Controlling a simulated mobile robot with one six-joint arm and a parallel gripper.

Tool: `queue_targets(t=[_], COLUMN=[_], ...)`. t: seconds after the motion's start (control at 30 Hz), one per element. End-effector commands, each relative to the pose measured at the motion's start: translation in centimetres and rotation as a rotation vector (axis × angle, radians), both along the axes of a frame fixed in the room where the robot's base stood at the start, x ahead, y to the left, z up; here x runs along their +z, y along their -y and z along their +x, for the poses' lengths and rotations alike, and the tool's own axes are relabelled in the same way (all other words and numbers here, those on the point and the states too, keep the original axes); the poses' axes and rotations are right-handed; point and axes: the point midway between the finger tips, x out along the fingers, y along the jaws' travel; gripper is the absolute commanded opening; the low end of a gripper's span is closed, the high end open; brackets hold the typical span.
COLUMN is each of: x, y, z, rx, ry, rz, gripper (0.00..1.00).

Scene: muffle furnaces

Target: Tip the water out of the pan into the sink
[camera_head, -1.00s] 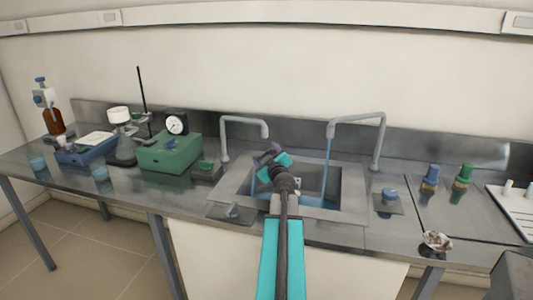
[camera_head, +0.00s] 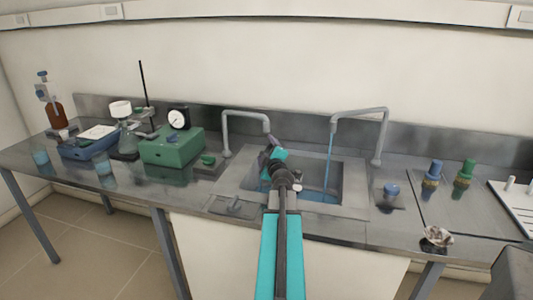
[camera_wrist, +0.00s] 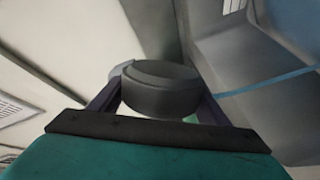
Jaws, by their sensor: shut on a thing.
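My gripper (camera_head: 266,162) is over the left part of the sink (camera_head: 352,190). In the wrist view its two dark fingers (camera_wrist: 158,98) are shut on a dark grey, rounded thing (camera_wrist: 160,92), probably part of the pan. The pan's bowl and any water in it cannot be made out. In the head view my arm and wrist hide much of what is held. Blue water (camera_head: 318,196) shows low in the sink basin. A thin blue stream (camera_head: 328,160) falls from the right tap (camera_head: 360,114) into the sink.
A left tap (camera_head: 245,113) arches over the sink's back left, close to my gripper. A green box with a dial (camera_head: 172,148) stands left of the sink.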

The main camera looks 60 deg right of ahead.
Motion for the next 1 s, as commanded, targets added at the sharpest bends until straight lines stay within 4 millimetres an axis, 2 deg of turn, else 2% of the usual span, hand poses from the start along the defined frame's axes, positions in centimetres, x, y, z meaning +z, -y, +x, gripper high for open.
queue_targets(t=[1.0], x=[-0.49], y=[0.01], z=[-0.03], rx=[-0.002], ry=[-0.149], rz=[-0.155], gripper=[0.47])
